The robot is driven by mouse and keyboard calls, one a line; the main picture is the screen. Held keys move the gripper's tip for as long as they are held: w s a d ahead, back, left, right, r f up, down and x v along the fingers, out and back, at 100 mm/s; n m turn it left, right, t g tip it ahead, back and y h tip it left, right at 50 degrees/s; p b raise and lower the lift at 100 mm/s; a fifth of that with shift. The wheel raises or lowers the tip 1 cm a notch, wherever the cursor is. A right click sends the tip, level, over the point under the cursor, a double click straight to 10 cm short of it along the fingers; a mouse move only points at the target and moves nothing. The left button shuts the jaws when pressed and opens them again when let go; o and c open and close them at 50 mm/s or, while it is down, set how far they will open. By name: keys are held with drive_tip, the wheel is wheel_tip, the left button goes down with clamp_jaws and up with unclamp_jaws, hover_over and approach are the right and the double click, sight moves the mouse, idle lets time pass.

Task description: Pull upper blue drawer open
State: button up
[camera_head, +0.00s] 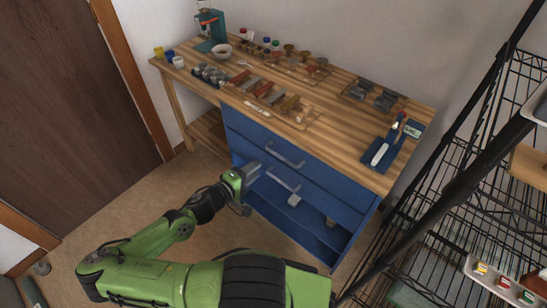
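The blue cabinet (345,188) stands under the wooden workbench. Its upper blue drawer (240,124) looks closed, with a pale bar handle (285,154) across its front. A second, lower bar handle (283,181) shows beneath it. My green and black arm reaches in from the lower left. My gripper (254,170) is in front of the cabinet's left part, left of both handles and apparently apart from them. Its grey finger parts point toward the cabinet. The gap between the fingers is not clear, and I see nothing held.
The wooden benchtop (345,130) carries trays of tools, jars, a bowl (222,50) and a blue tray (407,135) at its right end. A black wire rack (480,180) stands close on the right. Brown floor (130,205) is clear at left, before the door (70,110).

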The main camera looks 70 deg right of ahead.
drive_tip(key=b+x, duration=0.1)
drive_tip(key=x, duration=0.9)
drive_tip(key=shift+s+d, duration=0.2)
drive_tip(key=shift+d, duration=0.05)
clamp_jaws()
